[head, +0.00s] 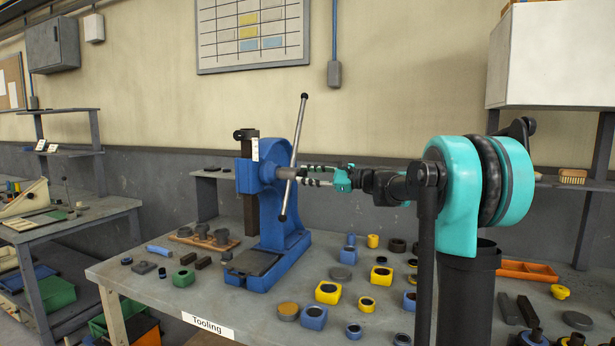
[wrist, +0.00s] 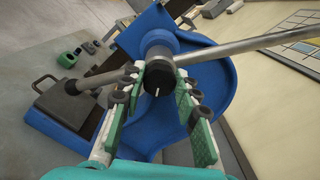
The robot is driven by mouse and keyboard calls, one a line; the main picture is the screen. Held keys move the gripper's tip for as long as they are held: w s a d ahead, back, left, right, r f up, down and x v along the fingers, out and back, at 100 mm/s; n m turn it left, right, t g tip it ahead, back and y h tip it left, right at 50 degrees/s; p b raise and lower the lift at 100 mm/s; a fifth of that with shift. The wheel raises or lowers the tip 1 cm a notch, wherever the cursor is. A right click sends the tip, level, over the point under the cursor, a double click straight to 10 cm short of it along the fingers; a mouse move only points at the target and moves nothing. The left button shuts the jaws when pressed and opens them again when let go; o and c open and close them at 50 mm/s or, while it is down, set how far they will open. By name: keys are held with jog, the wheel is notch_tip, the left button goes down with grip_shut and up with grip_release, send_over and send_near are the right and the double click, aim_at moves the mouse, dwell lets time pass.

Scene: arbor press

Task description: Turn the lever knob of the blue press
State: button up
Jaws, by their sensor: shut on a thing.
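The blue press (head: 285,235) stands on the workbench, and its blue body fills the middle of the wrist view (wrist: 222,95). Its lever knob is a dark round hub (wrist: 160,72) with a white mark on its face; it faces the wrist camera. The steel lever bar (head: 294,150) passes through the hub and stands steeply, leaning slightly right at the top, with dark ends. My gripper (head: 305,175) reaches in from the right at hub height. In the wrist view its two fingers (wrist: 158,76) lie on either side of the hub, shut on it.
The workbench (head: 225,312) holds several yellow, blue and dark parts in front of and right of the press. A wooden tray with dark pieces (head: 203,239) is at left. An orange tray (head: 527,270) lies at right. The wall (head: 400,90) stands behind.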

jog(key=n, duration=0.5)
jog(key=shift+s+f+n, duration=0.1)
jog(key=shift+n, duration=0.2)
jog(key=n, duration=0.5)
jog(key=shift+f, duration=0.1)
jog(key=shift+n, duration=0.4)
jog(key=o, duration=1.2)
jog(key=shift+c, duration=0.2)
jog(key=shift+d, duration=0.1)
jog(key=v, duration=1.1)
jog(key=shift+s+d, duration=0.2)
jog(key=shift+d, duration=0.15)
